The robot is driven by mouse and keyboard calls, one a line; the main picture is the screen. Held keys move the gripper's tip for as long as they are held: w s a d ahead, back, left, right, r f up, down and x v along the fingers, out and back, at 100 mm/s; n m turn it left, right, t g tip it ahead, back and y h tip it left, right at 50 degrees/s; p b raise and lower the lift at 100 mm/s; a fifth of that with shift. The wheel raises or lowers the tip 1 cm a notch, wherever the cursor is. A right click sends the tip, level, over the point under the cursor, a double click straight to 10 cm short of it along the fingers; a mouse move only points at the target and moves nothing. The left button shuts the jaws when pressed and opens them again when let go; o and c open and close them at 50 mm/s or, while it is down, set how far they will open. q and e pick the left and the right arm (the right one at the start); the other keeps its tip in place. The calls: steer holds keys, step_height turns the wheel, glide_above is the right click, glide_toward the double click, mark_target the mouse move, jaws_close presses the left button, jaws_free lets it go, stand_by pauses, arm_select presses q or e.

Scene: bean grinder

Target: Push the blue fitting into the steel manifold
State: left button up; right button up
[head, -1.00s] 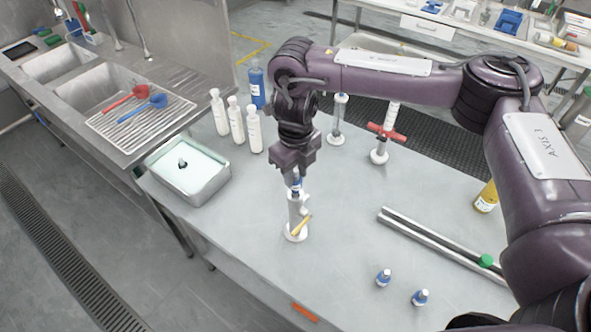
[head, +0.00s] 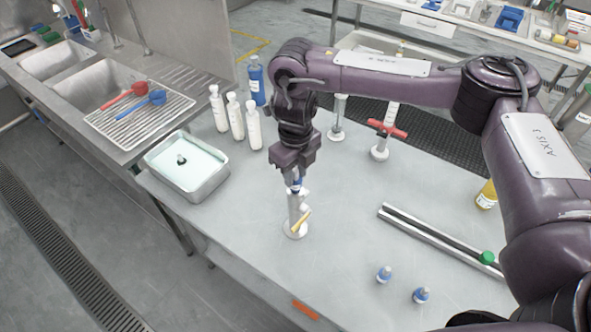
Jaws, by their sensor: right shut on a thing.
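My right gripper (head: 296,180) points down over the table and is shut on a blue fitting (head: 297,187), of which only a small part shows below the jaws. Directly below is the upright steel manifold (head: 295,212), a pale post on a round base with a yellow lever (head: 301,221) at its side. The fitting is at the manifold's top; I cannot tell how deep it sits. Two more blue fittings, one (head: 384,274) and another (head: 421,295), stand on the table at the front right. My left gripper is not in view.
A steel tray of pale liquid (head: 222,187) stands at the table's left edge. White bottles (head: 235,117) and a blue bottle (head: 256,82) stand behind it. A red-handled post (head: 381,150) is at the back. A metal rail (head: 430,236) lies at right.

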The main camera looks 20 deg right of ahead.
steer(key=shift+f+b, duration=0.65)
steer(key=shift+f, duration=0.4)
steer(key=o, duration=1)
steer(key=shift+o, duration=0.2)
steer(key=shift+r, duration=0.1)
steer(key=shift+r, duration=0.1)
steer(key=shift+r, duration=3.8)
